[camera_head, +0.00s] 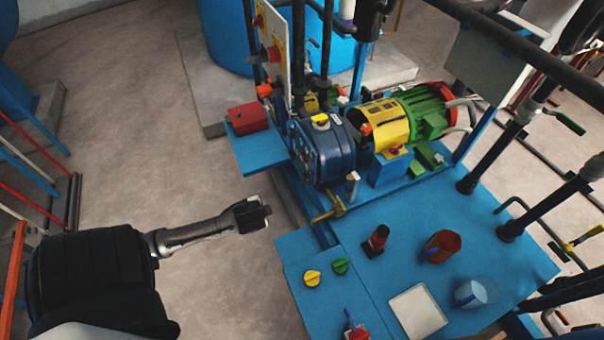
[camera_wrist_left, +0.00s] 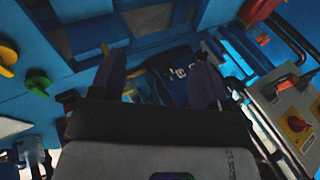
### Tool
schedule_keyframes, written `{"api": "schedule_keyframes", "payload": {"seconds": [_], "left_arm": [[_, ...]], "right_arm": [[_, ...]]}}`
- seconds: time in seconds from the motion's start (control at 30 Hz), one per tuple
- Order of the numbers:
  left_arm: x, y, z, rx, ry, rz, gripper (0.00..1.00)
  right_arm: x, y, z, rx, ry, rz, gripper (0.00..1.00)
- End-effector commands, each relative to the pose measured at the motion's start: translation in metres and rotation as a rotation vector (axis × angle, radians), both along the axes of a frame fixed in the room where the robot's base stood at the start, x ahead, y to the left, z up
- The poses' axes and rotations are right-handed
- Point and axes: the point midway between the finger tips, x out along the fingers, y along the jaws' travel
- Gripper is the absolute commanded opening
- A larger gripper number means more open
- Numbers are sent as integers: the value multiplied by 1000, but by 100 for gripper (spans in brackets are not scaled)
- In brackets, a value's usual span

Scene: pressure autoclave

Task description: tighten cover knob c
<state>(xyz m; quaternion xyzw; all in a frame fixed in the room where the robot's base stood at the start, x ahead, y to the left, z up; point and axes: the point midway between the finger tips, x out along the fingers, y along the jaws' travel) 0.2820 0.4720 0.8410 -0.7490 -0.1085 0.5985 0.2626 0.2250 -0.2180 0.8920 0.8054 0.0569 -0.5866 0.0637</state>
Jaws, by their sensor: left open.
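The dark blue vessel (camera_head: 325,145) stands at the centre of the head view, with a yellow part (camera_head: 320,120) on top. Its left face carries small metal fittings, too small to tell which is cover knob c. My left gripper (camera_head: 262,213) is apart from the vessel, to its lower left, over the bare floor. In the left wrist view the two fingers of my left gripper (camera_wrist_left: 158,75) are spread and empty. The dark blue vessel (camera_wrist_left: 175,80) shows beyond and between them, in shadow with small pale lettering. My right gripper is not in view.
Yellow (camera_head: 312,277) and green (camera_head: 340,266) knobs sit on the blue table (camera_head: 385,265). A brass valve (camera_head: 334,207) juts out below the vessel. Dark pipes stand behind and right.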

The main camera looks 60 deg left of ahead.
Motion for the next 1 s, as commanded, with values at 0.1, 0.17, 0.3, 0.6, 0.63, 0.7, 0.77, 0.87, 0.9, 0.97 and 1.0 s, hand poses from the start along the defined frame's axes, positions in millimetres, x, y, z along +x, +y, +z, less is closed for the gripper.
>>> {"api": "schedule_keyframes", "payload": {"seconds": [0.1,0.17,0.3,0.6,0.63,0.7,0.77,0.87,0.9,0.97,1.0], "left_arm": [[27,83,-49,81,-142,11,69],[37,112,-52,92,-228,8,69],[55,161,-46,71,-436,-8,69],[72,182,-38,-185,-887,-96,69],[73,179,-36,-222,-926,-112,69],[77,169,-28,-312,-1016,-151,69],[80,159,-19,-392,-1086,-187,69],[84,142,-4,-519,-1182,-241,69],[84,136,2,-565,-1211,-258,69],[84,129,8,-626,-1245,-277,69],[84,125,12,-663,-1263,-284,69]], "right_arm": [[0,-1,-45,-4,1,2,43],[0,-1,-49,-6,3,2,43],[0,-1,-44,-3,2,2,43],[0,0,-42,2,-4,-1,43],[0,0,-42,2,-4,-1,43],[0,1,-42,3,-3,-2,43],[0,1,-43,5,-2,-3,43],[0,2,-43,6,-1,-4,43],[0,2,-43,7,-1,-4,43],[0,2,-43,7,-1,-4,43],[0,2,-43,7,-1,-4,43]]}}
